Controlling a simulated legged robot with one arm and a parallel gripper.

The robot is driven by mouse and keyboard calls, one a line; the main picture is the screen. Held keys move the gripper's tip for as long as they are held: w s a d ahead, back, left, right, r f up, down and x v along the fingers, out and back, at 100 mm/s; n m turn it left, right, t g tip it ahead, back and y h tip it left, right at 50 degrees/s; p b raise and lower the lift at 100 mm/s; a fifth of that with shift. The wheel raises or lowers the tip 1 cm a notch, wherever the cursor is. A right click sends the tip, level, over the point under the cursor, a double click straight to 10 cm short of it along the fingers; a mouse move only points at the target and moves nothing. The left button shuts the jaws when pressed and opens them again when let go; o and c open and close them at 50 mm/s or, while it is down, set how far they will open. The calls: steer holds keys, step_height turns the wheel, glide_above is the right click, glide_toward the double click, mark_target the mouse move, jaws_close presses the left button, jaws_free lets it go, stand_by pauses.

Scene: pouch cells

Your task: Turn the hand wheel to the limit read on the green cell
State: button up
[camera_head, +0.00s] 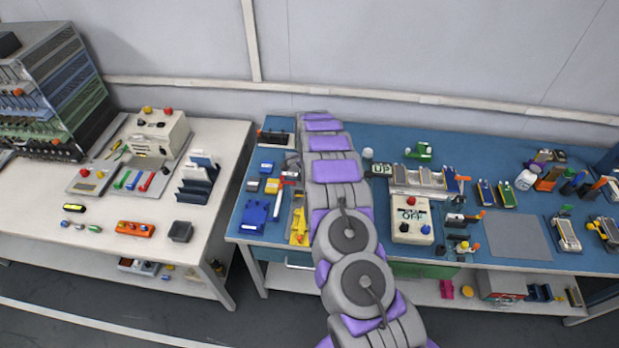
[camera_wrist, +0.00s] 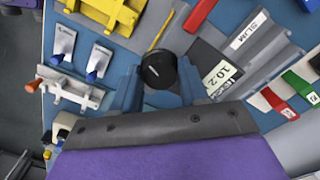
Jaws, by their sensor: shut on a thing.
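In the wrist view my gripper (camera_wrist: 160,84) has its two blue-grey fingers on either side of a black round knob (camera_wrist: 158,68) and is shut on it. The knob is seen end-on, and the rest of any hand wheel under it is hidden. A tag reading 10.2 (camera_wrist: 221,76) lies just right of the knob. A green piece with a pale end (camera_wrist: 299,85) is near the right edge; its writing is too small to read, and I cannot tell if it is the green cell. In the head view my arm hides the gripper.
A yellow bracket (camera_wrist: 104,12), a red bar (camera_wrist: 201,13), a grey plate marked SLIM (camera_wrist: 250,35) and a red piece (camera_wrist: 279,103) crowd around the gripper. In the head view a white control box (camera_head: 411,221) stands right of my arm. A grey mat (camera_head: 517,237) is bare.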

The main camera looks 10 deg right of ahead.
steer(key=m+p, duration=0.1)
steer(key=m, duration=0.1)
steer(key=m+p, duration=0.1)
steer(key=m, duration=0.1)
steer(key=shift+w+a+r, duration=0.1)
steer(key=shift+w+r, duration=0.05)
steer(key=shift+m+p, duration=0.7)
steer(key=shift+m, duration=1.1)
steer(key=shift+w, duration=0.1)
steer(key=o, duration=1.1)
steer(key=shift+c, duration=0.2)
step_height(320, 180, up, 17)
steer(key=shift+a+r, duration=0.1)
steer(key=shift+a, duration=0.1)
